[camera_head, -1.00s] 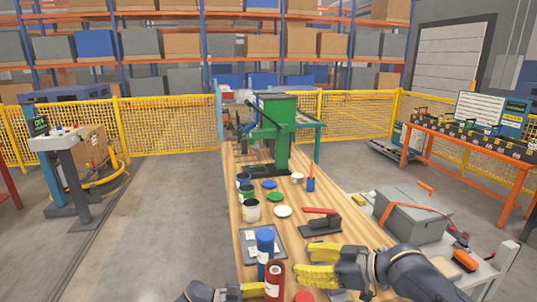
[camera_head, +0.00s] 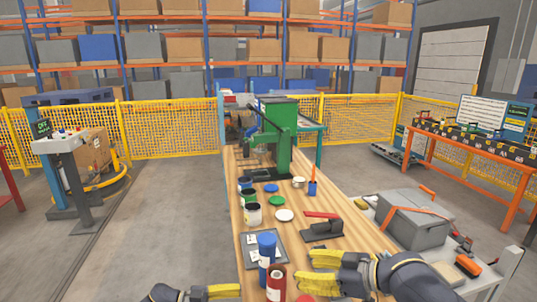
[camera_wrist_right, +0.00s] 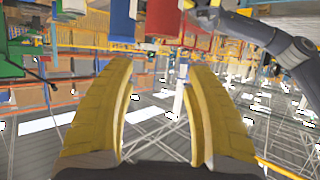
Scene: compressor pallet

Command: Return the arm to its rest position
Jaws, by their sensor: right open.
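My right gripper (camera_head: 309,271), with yellow padded fingers, is at the bottom right of the head view, above the near end of the wooden bench (camera_head: 353,240). It is open, and the wrist view shows its two fingers apart (camera_wrist_right: 158,70) with nothing held between them. My left gripper (camera_head: 225,292) shows only partly at the bottom edge of the head view, left of the bench. One yellow finger shows, and the rest of it is cut off by the frame.
A stapler-like tool (camera_head: 322,227), paint cans (camera_head: 252,214) and a green press (camera_head: 281,135) stand farther along. A grey toolbox (camera_head: 414,220) stands to the right.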

